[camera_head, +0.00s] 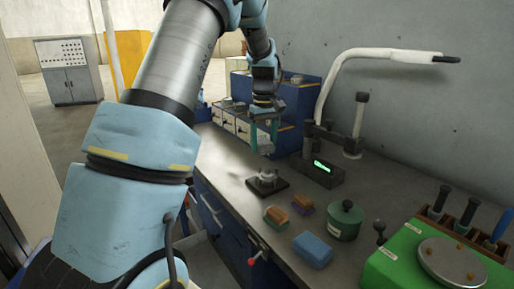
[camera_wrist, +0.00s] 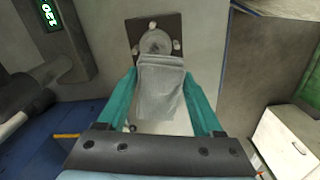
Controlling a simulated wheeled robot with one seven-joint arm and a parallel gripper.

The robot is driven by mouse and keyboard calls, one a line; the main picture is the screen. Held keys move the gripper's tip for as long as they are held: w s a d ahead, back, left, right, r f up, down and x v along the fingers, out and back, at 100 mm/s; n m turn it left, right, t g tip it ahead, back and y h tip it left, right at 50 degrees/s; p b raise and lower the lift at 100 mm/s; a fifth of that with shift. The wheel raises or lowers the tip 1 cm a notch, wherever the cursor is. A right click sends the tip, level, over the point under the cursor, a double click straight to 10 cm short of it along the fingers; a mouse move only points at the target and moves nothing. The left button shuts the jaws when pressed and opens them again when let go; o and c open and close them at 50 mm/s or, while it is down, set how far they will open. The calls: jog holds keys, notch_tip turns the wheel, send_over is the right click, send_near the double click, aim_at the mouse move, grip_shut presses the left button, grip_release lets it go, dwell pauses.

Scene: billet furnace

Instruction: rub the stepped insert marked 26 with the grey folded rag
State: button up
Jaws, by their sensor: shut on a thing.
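My gripper (camera_head: 264,136) hangs above the bench, and its teal fingers (camera_wrist: 160,115) are shut on the grey folded rag (camera_wrist: 159,88). The rag also shows small below the fingers in the head view (camera_head: 265,149). A round metal piece (camera_head: 267,177), which looks like the stepped insert, sits on a dark square plate (camera_head: 276,191) on the bench. In the wrist view the insert (camera_wrist: 155,42) lies just beyond the rag's far edge, on the plate (camera_wrist: 137,24). The rag appears raised above the bench and apart from the insert. No marking is readable.
On the bench (camera_head: 226,170) stand two brushes (camera_head: 277,217) (camera_head: 303,204), a blue block (camera_head: 313,249), a green lidded tin (camera_head: 345,221) and a green machine (camera_head: 440,262). A display box (camera_head: 318,170) with a stand is behind the insert. Blue drawer units (camera_head: 291,100) stand behind my gripper.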

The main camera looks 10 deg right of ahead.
jog(key=b, duration=0.4)
send_over(269, 175)
jog(key=w+a, duration=0.2)
jog(key=shift+d+f, duration=0.15)
jog(key=shift+f, duration=1.3)
jog(key=shift+d+f, duration=0.1)
jog(key=shift+f, duration=1.35)
jog(key=shift+f+b, duration=0.5)
jog(key=shift+f, duration=0.3)
jog(key=shift+s, duration=0.15)
jog(key=shift+s+d+r, duration=0.15)
jog(key=shift+s+d, duration=0.55)
jog(key=shift+s, duration=0.3)
jog(key=shift+s+d, duration=0.45)
jog(key=shift+s, duration=0.2)
jog(key=shift+s+d, duration=0.4)
jog(key=shift+s, duration=0.25)
jog(key=shift+p, duration=0.35)
jog(key=shift+f, duration=0.2)
